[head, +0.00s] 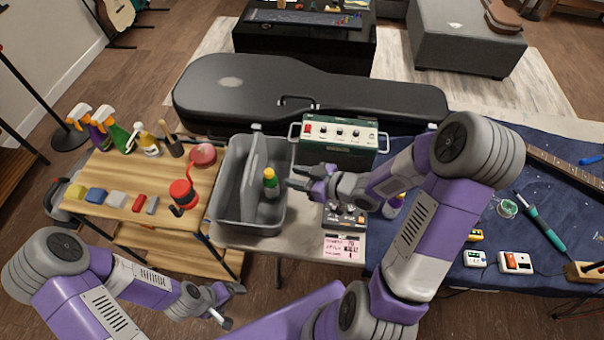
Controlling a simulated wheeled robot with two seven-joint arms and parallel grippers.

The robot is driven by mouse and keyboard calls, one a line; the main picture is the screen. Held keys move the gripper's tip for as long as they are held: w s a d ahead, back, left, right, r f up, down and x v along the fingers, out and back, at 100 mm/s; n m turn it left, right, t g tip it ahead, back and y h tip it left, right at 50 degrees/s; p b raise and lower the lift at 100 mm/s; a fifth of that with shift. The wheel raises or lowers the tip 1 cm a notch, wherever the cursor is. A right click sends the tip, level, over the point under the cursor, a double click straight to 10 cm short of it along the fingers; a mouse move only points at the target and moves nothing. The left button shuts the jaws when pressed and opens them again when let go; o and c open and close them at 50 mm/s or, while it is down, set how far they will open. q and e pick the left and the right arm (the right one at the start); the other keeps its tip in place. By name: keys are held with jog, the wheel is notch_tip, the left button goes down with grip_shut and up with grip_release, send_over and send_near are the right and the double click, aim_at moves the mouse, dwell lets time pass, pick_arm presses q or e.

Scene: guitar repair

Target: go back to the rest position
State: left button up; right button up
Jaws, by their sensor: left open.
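My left gripper (234,306) is open and empty. It hangs low at the bottom of the head view, in front of the table edge and below the grey caddy. My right gripper (291,178) is over the right side of the grey caddy (230,217), its fingers apart and pointing left. I see nothing between those fingers.
A wooden cart (110,172) with spray bottles and small blocks stands left. A blue mat (545,215) with tools and a guitar neck (570,167) is right, beyond my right arm.

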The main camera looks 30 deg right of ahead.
jog(key=shift+v, duration=0.85)
